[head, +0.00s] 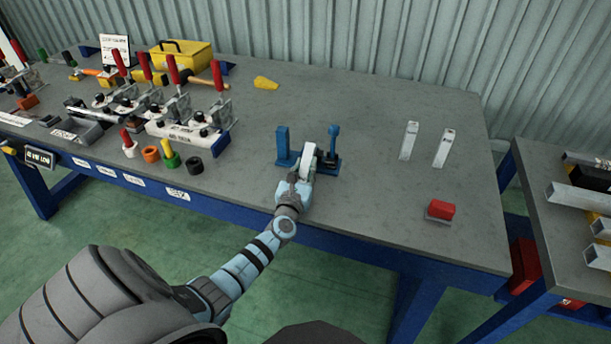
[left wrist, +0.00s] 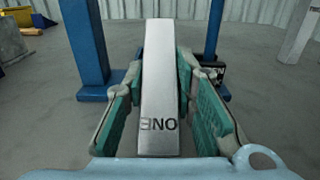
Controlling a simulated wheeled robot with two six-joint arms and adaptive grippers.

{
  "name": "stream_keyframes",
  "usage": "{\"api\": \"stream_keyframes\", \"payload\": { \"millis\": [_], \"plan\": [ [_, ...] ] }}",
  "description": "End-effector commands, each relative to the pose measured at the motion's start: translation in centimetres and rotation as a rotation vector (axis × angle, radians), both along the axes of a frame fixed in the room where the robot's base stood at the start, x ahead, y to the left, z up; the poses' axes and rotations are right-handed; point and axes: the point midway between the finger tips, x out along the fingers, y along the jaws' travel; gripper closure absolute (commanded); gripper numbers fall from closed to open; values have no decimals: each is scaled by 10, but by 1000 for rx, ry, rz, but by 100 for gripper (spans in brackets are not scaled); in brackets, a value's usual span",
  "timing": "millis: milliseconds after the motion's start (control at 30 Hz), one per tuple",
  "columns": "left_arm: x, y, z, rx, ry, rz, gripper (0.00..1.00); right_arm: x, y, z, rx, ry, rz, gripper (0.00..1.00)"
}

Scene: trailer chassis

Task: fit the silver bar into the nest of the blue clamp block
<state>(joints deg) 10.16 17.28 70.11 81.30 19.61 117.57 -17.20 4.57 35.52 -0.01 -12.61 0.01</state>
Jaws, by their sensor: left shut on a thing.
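The silver bar (head: 308,154) is between the pads of my left gripper (head: 300,178), which is shut on it. In the left wrist view the bar (left wrist: 160,75) runs away from me between the teal finger pads of the gripper (left wrist: 162,110), with dark lettering on its near end. The blue clamp block (head: 282,143) stands on the table with a tall post on each side of the bar. Its left post (left wrist: 85,45) and thinner right post show in the left wrist view. The bar and fingers hide the nest, so I cannot tell whether the bar is seated.
Two more silver bars (head: 409,141) stand upright to the right, and a red block (head: 440,210) lies nearer the front edge. Red-handled clamps (head: 190,128) and coloured cups (head: 170,159) crowd the left. A yellow toolbox (head: 181,60) is behind. Bare table lies around the clamp block.

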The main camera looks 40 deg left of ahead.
Motion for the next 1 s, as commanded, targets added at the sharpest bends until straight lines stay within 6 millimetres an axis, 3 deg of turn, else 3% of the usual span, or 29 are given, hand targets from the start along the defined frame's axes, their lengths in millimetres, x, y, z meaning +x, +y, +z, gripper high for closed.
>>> {"api": "stream_keyframes", "payload": {
  "millis": [333,367,467,833,1000],
  "plan": [
    [0,0,-2,-1,-1,0,100,0,0,-3,0,0,0,60],
    [0,0,-2,-1,0,0,72,0,0,-2,0,0,0,60],
    [0,0,-1,-1,0,0,56,0,0,-1,0,0,0,60],
    [0,0,-1,0,1,0,55,0,0,0,0,0,0,60],
    [-22,-9,1,0,1,-1,55,0,0,10,0,0,0,60]
  ]
}}
